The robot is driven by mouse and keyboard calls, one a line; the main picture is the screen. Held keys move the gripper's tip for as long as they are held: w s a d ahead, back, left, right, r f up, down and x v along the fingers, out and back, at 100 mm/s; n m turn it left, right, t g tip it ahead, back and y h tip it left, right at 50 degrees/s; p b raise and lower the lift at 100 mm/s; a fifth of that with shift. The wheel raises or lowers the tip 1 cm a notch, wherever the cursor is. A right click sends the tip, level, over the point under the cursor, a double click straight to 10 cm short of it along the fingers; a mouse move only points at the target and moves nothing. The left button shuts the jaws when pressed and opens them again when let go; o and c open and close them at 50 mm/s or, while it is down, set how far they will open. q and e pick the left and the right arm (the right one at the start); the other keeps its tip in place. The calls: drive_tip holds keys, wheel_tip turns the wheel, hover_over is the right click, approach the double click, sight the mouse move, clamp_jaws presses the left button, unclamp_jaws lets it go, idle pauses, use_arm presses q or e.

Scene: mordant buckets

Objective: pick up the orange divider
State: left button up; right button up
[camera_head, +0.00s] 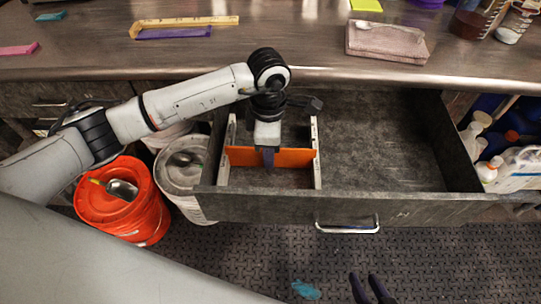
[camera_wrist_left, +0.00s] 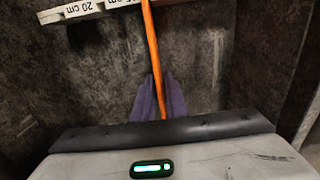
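The orange divider (camera_head: 293,158) stands upright in the open drawer, spanning between two pale slotted rails (camera_head: 317,150). In the left wrist view the divider (camera_wrist_left: 151,40) runs from the top edge down between my purple fingers, near a rail marked "20 cm" (camera_wrist_left: 85,8). My left gripper (camera_head: 268,163) reaches down into the drawer at the divider's middle. Its fingers (camera_wrist_left: 159,85) lie close against both faces of the divider, shut on it. My right gripper (camera_head: 365,275) shows only as two dark purple fingertips at the bottom edge, apart and empty.
The drawer's right side (camera_head: 385,150) is bare. A counter (camera_head: 290,55) above holds a wooden square (camera_head: 200,21) and a folded cloth (camera_head: 385,40). An orange bucket (camera_head: 150,215) and a white bucket (camera_head: 195,205) stand left of the drawer. Jugs (camera_head: 515,175) stand at right.

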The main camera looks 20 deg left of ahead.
use_arm(q)
clamp_jaws()
drive_tip(key=shift+r, duration=0.1)
wheel_tip(320, 180, up, 10)
wheel_tip(320, 180, up, 7)
drive_tip(key=p, duration=0.4)
idle(1.2)
idle(0.5)
